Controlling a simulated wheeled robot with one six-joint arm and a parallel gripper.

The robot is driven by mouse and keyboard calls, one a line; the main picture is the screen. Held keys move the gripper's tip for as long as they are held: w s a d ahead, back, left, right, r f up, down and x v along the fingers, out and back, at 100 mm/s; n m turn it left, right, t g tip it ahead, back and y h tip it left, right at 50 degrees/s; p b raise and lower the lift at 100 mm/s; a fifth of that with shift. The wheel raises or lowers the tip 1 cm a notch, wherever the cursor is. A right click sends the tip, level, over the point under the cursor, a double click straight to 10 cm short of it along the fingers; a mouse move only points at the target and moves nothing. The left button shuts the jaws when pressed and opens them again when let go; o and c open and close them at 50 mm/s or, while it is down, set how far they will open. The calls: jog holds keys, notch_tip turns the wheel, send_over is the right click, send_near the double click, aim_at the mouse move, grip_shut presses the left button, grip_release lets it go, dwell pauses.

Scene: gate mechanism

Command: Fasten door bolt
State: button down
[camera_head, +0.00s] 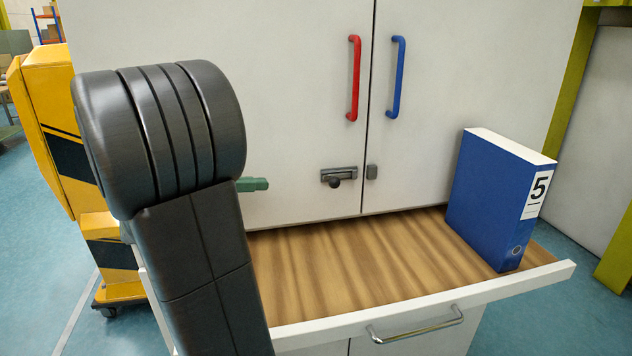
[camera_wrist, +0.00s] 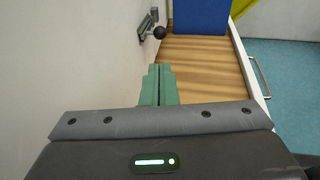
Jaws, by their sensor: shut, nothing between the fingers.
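The door bolt (camera_head: 339,176) is a dark grey slide bolt with a round black knob, mounted low on the left white door. Its catch (camera_head: 371,172) is a small grey block on the right door, and a gap shows between bolt and catch. The bolt and its black knob (camera_wrist: 159,32) also show ahead in the wrist view. My gripper (camera_head: 262,184) has green fingers, mostly hidden behind my arm in the head view. In the wrist view the fingers (camera_wrist: 158,82) are shut together and empty, apart from the bolt, above the wooden shelf.
A blue binder (camera_head: 495,200) marked 5 stands on the right of the wooden shelf (camera_head: 340,262); the shelf's middle is clear. A red handle (camera_head: 354,78) and a blue handle (camera_head: 396,77) sit above the bolt. Yellow equipment (camera_head: 55,110) stands at the left.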

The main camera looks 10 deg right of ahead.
aim_at(334, 180)
jog(key=p+x, duration=0.1)
jog(key=x, duration=1.3)
jog(key=d, duration=0.3)
jog(key=shift+w+d, duration=0.1)
jog(key=shift+d, duration=0.3)
jog(key=shift+r+p, duration=0.1)
jog(key=shift+p, duration=0.2)
